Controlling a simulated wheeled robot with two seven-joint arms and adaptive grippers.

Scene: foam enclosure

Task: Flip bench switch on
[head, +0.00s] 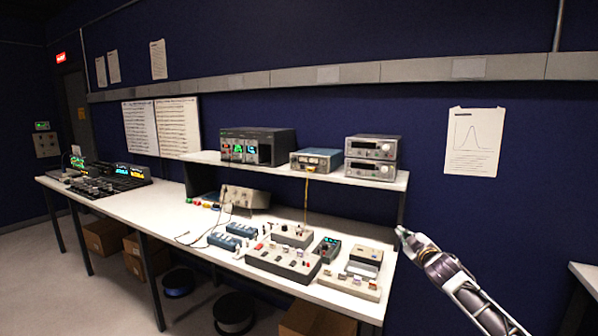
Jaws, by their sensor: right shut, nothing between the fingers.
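A long white bench (165,215) runs along the dark blue wall and carries several small control boxes. A grey box with switches and a red part (283,262) lies near its front edge. A beige panel with several small switches (349,286) lies at the bench's right end. Which switch is the bench switch, and its position, I cannot tell at this size. My right gripper (401,234) is shut and empty, beside the bench's right end near the shelf's right support, apart from the boxes as far as I can see. My left gripper is not in view.
A raised shelf (330,179) over the bench holds several instruments, including stacked grey units (371,159). Cables lie on the bench's middle. Another white surface (586,277) is at the far right.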

